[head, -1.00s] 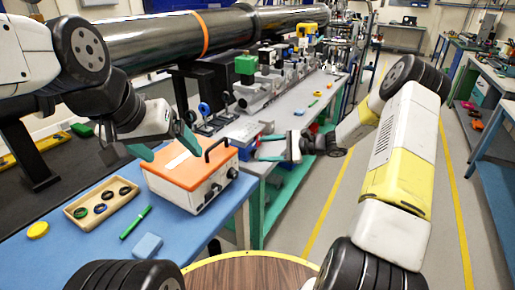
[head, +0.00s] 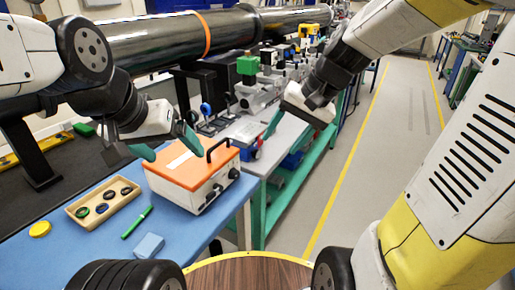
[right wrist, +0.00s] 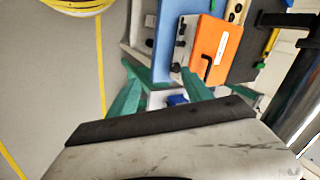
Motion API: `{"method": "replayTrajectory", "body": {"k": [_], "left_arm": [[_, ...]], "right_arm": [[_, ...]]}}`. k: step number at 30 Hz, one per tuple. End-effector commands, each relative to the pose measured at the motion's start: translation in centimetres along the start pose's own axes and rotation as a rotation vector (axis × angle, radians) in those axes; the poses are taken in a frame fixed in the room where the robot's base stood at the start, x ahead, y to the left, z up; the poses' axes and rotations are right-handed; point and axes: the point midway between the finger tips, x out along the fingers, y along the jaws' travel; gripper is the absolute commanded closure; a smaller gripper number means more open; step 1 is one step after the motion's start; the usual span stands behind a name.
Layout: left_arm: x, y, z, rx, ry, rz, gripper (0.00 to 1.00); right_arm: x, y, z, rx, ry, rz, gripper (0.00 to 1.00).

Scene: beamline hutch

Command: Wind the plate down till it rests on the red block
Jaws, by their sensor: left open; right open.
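A light grey plate (head: 240,128) lies level at the near end of the grey bench, just beyond the orange-topped box. Under its right side small blue and red parts (head: 257,145) show; I cannot tell which is the red block or whether the plate touches it. In the right wrist view a pale surface with a blue part (right wrist: 177,99) shows between the fingers. My right gripper (head: 288,138) is open and empty, pointing down to the right of the plate; its fingers also show in the right wrist view (right wrist: 157,70). My left gripper (head: 165,147) is open above the orange-topped box.
The orange-topped box (head: 190,165) stands on the blue table (head: 180,225). A wooden tray (head: 75,213) of rings, a green pen (head: 137,222), a light blue block (head: 149,246) and a yellow disc (head: 40,229) lie nearby. A large dark pipe (head: 160,45) runs behind.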

Motion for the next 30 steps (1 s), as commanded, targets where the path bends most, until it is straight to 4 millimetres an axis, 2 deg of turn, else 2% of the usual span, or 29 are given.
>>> {"method": "replayTrajectory", "body": {"k": [13, 23, 30], "left_arm": [[0.0, 0.0, 0.0, 0.0, 0.0, 0.0, 0.15], [0.0, 0.0, 0.0, 0.0, 0.0, 0.0, 0.15], [0.0, 0.0, 0.0, 0.0, 0.0, 0.0, 0.15]], "right_arm": [[-3.4, 1.4, 3.1, -0.121, 0.133, 0.1, 0.42], [-0.7, 0.7, 0.5, 0.046, 0.063, 0.066, 0.42], [2.2, 0.1, -2.0, 0.193, -0.018, 0.01, 0.42]]}}
